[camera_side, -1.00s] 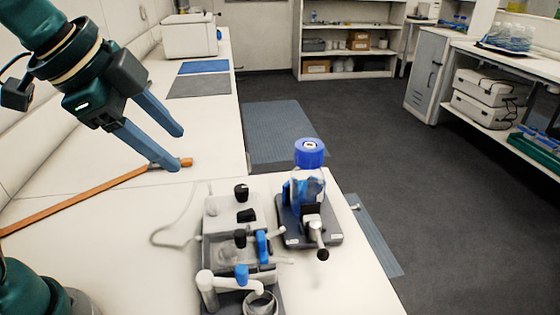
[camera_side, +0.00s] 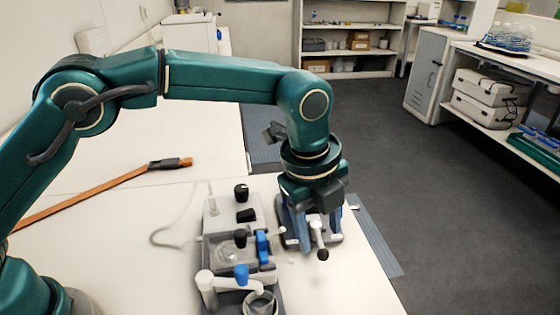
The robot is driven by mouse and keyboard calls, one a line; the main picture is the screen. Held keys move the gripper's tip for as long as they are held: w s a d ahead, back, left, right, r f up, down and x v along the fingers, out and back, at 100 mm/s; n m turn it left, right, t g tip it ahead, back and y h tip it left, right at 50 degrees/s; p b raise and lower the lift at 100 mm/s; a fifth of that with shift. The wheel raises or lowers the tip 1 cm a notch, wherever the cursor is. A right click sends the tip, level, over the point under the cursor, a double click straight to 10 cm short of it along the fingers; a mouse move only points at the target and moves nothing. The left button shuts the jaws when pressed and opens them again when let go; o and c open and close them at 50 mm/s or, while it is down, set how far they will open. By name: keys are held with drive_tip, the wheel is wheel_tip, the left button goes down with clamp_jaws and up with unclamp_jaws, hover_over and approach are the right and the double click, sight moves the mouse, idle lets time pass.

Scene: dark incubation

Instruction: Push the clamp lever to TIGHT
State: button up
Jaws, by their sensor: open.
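The clamp lever (camera_side: 318,234) is a pale metal arm with a black ball knob, at the front of a dark clamp stand (camera_side: 290,238) on the white bench. The lever points toward the camera and slightly down. My gripper (camera_side: 317,236) points straight down over the stand, open, with its blue-grey fingers spread to either side behind the lever. I cannot tell whether either finger touches it. The blue-capped bottle on the stand is hidden behind my gripper. No TIGHT marking is readable.
Left of the stand is a grey apparatus (camera_side: 221,258) with black knobs, blue clips and a white pipe (camera_side: 208,287). An orange-brown strip (camera_side: 95,193) lies on the bench at left. The bench's right edge is close to the stand, with the floor beyond.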

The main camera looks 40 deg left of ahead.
sight(323, 251)
drive_tip(key=shift+w+d+f, duration=0.15)
drive_tip(key=shift+w+f, duration=0.05)
drive_tip(key=shift+f, duration=0.95)
drive_tip(key=shift+w+d+f, duration=0.1)
drive_tip(key=shift+w+f, duration=0.05)
drive_tip(key=shift+f, duration=1)
clamp_jaws()
